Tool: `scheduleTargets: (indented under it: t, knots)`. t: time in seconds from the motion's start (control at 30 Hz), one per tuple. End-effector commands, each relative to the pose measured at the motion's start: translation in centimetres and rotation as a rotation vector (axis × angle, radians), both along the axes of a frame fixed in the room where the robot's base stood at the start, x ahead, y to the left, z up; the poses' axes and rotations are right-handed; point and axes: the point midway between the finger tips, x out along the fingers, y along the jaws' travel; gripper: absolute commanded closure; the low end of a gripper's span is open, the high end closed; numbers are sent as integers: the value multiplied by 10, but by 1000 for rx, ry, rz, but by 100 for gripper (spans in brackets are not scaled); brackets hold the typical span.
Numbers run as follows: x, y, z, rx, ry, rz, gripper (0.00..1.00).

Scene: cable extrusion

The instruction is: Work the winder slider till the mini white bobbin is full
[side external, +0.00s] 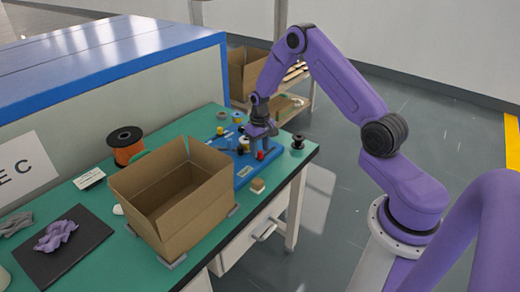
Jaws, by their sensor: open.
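My purple gripper (260,143) points down over the blue winder board (243,172) on the green bench. Its jaws are open, close to a small red part and a dark part on the board. I cannot tell whether the fingers touch anything. A small white piece (244,141) stands on the board just left of my gripper; it may be the mini white bobbin, but it is too small to tell, as is how much is wound on it. The slider cannot be made out and may be hidden by my gripper.
An open, empty cardboard box (180,198) stands left of the board. An orange spool (126,145) is behind it. A black spool (298,142) stands near the bench's right edge. A small tan block (257,186) lies at the front edge. Several small coloured spools stand behind the board.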

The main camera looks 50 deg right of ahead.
Motion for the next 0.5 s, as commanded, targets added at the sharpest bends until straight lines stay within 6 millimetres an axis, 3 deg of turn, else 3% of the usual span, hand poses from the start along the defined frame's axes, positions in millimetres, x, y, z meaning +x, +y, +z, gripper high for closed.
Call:
scheduleTargets:
  t: [0.37,0.4,0.5]
  knots:
    - [0,0,-7,0,0,0,50]
    - [0,0,-7,0,0,0,54]
    - [0,0,-7,0,0,0,86]
